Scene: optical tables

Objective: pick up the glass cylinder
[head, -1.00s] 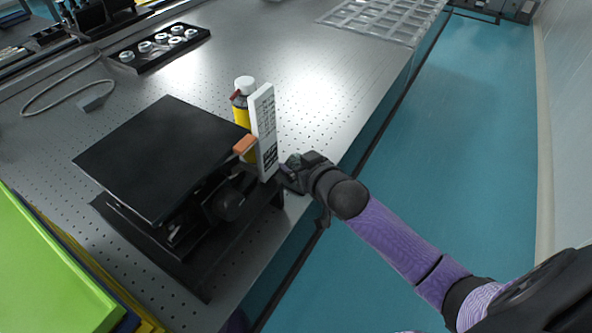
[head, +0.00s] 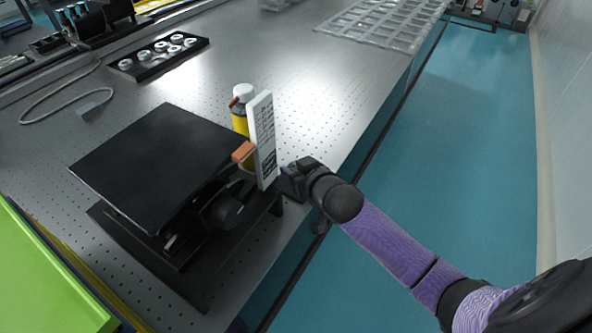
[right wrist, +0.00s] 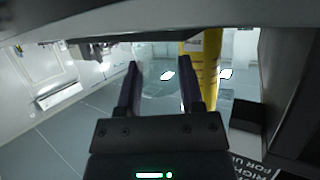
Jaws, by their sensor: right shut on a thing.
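The glass cylinder (right wrist: 155,84) shows in the right wrist view as a clear, faint shape with a bright highlight, between the two dark fingers of my right gripper (right wrist: 160,76). The fingers are closed on its sides. In the head view my right gripper (head: 284,182) is low at the table's right edge, beside the white upright box, and I cannot make out the cylinder there. My left gripper is not in view.
A white box (head: 263,140) and a yellow bottle (head: 241,110) with a white cap stand close by my right gripper. A black lift platform (head: 160,160) is to the left. The perforated table (head: 300,60) is clear behind the bottle.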

